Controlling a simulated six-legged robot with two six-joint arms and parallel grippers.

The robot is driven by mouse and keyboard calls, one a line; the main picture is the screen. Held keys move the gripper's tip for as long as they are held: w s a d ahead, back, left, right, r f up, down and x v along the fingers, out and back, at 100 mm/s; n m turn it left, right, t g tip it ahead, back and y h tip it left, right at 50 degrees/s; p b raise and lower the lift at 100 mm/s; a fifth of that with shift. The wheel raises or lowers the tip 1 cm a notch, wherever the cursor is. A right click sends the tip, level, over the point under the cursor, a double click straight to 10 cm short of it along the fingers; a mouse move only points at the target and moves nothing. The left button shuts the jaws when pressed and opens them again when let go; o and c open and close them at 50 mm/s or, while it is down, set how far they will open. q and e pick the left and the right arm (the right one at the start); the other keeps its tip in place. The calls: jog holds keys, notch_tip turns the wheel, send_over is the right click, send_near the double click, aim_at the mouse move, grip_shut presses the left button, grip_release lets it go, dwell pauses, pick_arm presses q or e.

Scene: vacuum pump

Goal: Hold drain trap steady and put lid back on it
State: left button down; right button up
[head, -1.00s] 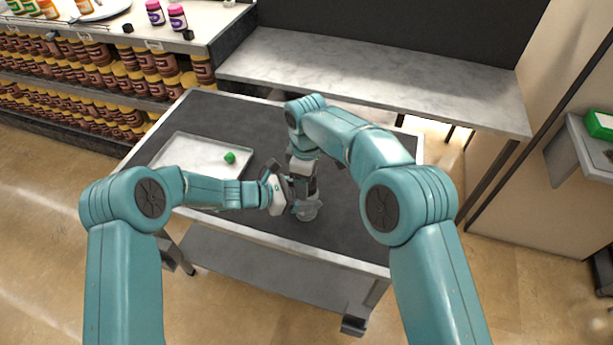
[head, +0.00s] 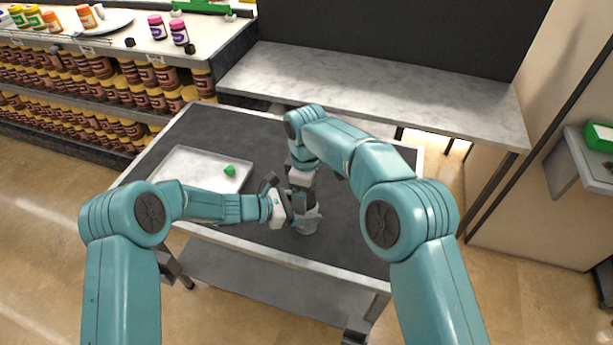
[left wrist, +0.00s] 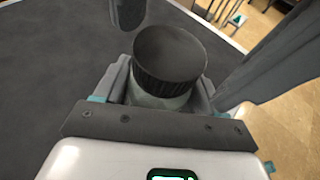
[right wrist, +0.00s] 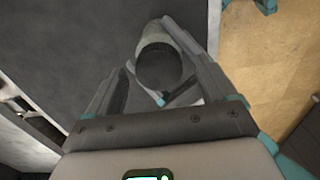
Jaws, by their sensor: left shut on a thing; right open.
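The drain trap (head: 309,225) is a small clear cup near the front of the dark-topped cart. My left gripper (head: 290,220) is shut around its body from the left; the trap stands between the fingers in the left wrist view (left wrist: 158,98). The round black ribbed lid (left wrist: 170,55) sits on the trap's top, looking roughly level; whether it is fully seated I cannot tell. My right gripper (head: 304,205) is directly above, pointing down and open. In the right wrist view its fingers (right wrist: 158,85) are on either side of the lid (right wrist: 158,68), apparently apart from it.
A pale tray (head: 190,160) lies on the cart's left part with a small green object (head: 230,170) on it. The cart top (head: 345,215) is bare to the right. A marble-topped counter (head: 380,90) stands behind, and shelves of jars (head: 150,100) at the back left.

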notch_tip(320, 180, up, 11)
dwell(0.3)
jog(key=shift+r, duration=0.1)
pick_arm(q)
grip_release()
jog(key=b+v, duration=0.2)
jog(key=v, duration=1.4)
jog(key=shift+s+a+r+b, duration=0.1)
jog(key=shift+s+b, duration=0.05)
jog(key=shift+b, duration=0.2)
pick_arm(e)
notch_tip(320, 180, down, 3)
jog(key=shift+w+r, duration=0.1)
jog(key=shift+r, duration=0.05)
